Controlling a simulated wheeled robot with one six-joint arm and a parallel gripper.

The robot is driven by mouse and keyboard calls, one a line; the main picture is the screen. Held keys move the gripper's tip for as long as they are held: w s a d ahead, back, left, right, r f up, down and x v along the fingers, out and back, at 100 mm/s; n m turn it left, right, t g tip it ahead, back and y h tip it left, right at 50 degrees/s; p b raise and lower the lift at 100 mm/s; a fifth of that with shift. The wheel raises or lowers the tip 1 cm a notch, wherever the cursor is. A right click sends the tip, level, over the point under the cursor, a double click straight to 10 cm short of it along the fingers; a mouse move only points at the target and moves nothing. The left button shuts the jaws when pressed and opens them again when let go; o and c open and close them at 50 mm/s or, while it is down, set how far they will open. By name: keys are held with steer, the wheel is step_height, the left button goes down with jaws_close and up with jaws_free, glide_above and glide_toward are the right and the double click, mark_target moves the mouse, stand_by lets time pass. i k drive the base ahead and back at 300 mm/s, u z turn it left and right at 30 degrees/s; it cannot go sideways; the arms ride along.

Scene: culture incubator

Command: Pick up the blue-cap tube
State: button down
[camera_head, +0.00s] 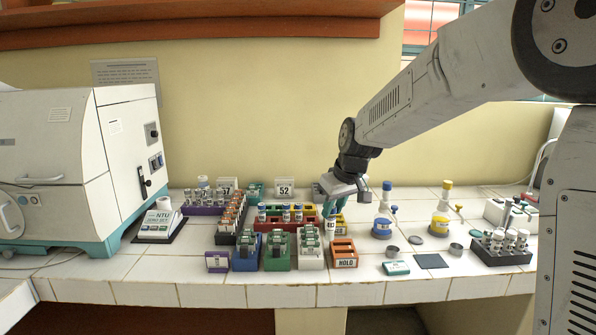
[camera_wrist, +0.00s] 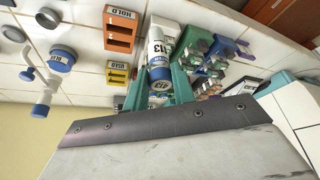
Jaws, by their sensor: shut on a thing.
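My gripper (camera_head: 330,208) hangs over the bench, close to the small yellow block and the right end of the red rack. In the wrist view its two teal fingers (camera_wrist: 158,88) are shut on the blue-cap tube (camera_wrist: 156,48). The tube is white with a blue cap and a printed label, partly readable as 13. In the head view the tube is mostly hidden between the fingers. I cannot tell how far its lower end is from the bench.
A red rack (camera_head: 272,224) with tubes stands left of my gripper. An orange HOLD block (camera_head: 344,253) stands in front, with blue, green and white racks beside it. Blue and yellow flasks (camera_head: 440,220) stand right. A dark tube rack (camera_head: 503,256) is far right; a white machine (camera_head: 75,165) is left.

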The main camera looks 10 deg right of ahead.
mark_target(298, 206)
steer(key=i, duration=1.3)
